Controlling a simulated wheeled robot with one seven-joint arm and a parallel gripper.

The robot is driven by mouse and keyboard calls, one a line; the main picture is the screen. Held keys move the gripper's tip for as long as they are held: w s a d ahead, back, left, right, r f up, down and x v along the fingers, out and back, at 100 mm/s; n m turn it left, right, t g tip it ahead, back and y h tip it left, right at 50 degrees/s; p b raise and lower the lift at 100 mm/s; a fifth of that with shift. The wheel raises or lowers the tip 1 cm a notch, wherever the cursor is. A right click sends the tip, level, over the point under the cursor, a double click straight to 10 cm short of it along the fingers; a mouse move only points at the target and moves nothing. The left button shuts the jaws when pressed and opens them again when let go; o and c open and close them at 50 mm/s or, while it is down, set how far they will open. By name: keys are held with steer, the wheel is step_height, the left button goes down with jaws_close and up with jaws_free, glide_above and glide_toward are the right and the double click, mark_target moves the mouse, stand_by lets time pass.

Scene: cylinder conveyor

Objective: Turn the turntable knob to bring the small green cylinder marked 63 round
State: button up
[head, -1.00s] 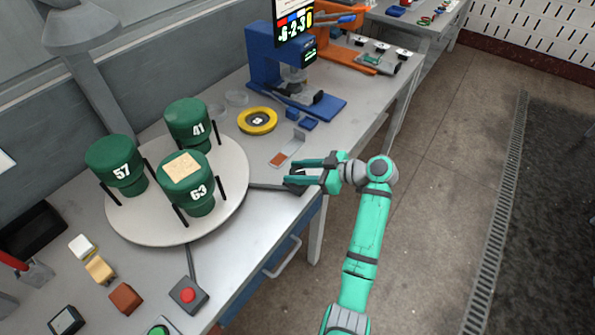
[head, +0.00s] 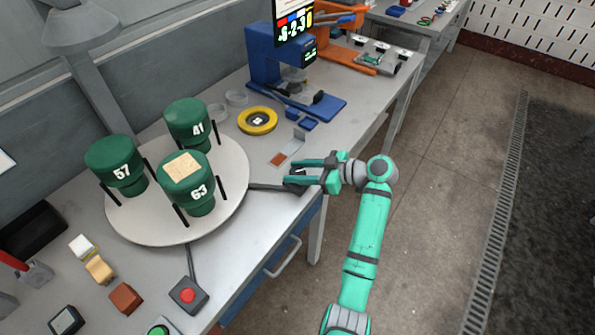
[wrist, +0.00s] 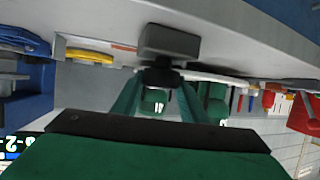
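The small green cylinder marked 63 (head: 198,193) stands upright at the front of the round pale turntable (head: 150,232), with a tan square on its top. Green cylinders marked 57 (head: 117,165) and 41 (head: 188,122) stand behind it. A dark bar (head: 268,187) runs from the turntable's right side to my gripper (head: 293,172). My gripper is level, its fingertips at the bar's outer end by the table edge. In the wrist view a grey block (wrist: 168,42), perhaps the knob, is just beyond the fingertips (wrist: 162,77). Whether the fingers press on it is unclear.
A red button box (head: 188,294) and small blocks (head: 126,298) lie in front of the turntable. A yellow ring (head: 258,121) and blue machine (head: 275,60) stand behind. Open floor (head: 450,170) lies to the right.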

steer(key=o, duration=0.9)
steer(key=shift+f, duration=0.3)
steer(key=shift+o, duration=0.6)
steer(key=shift+r, duration=0.15)
steer(key=v, duration=1)
steer(key=shift+s+d, duration=0.15)
steer(key=shift+d, duration=0.2)
steer(key=shift+r, duration=0.15)
